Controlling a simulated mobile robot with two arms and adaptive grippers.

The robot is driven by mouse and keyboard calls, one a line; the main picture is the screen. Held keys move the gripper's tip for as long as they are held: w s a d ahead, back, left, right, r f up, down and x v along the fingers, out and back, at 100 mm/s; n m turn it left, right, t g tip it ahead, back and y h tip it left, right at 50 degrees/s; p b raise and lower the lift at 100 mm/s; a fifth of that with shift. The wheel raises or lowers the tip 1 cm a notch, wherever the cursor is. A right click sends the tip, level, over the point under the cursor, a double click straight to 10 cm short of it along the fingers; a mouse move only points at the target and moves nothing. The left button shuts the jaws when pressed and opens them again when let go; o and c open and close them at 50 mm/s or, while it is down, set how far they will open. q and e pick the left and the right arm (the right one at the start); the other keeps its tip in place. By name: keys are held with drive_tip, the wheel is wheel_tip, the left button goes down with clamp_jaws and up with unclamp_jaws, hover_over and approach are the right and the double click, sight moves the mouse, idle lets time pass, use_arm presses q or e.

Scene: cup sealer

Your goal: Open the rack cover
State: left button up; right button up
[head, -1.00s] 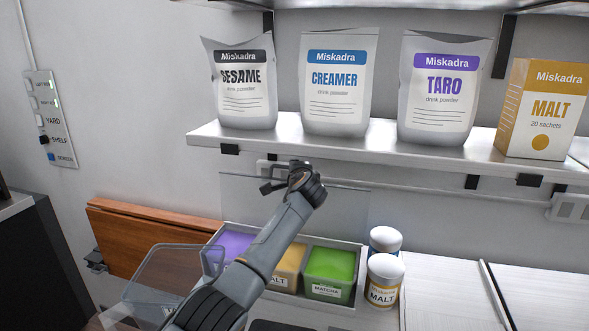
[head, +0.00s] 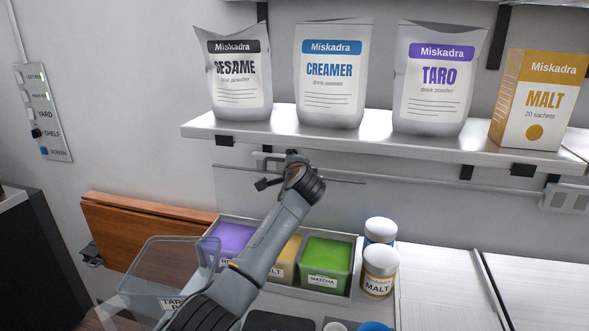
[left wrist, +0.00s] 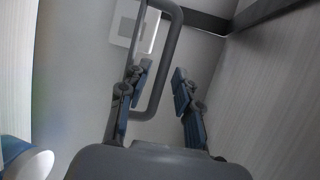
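The rack (head: 345,238) holds purple, yellow and green (MATCHA) powder tubs. Its clear cover (head: 240,190) stands raised behind it, its long thin top edge near the wall under the shelf. My left gripper (head: 278,175) is at that top edge; my arm hides part of the cover and the yellow tub. In the left wrist view, my left gripper (left wrist: 162,80) has its fingers apart with a grey rounded handle loop (left wrist: 172,50) between them. Gaps show beside the handle. I cannot tell whether the fingers touch it. My right gripper is in neither view.
The wall shelf (head: 300,140) above carries several drink powder bags and a MALT box (head: 538,100). Two jars (head: 380,270) stand right of the rack. A clear bin (head: 165,275) and a folded wooden board (head: 140,235) are at left. A switch panel (head: 42,112) is on the wall.

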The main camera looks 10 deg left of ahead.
use_arm(q)
drive_tip(key=v, duration=0.9)
drive_tip(key=shift+s+r, duration=0.15)
drive_tip(key=shift+d, duration=0.15)
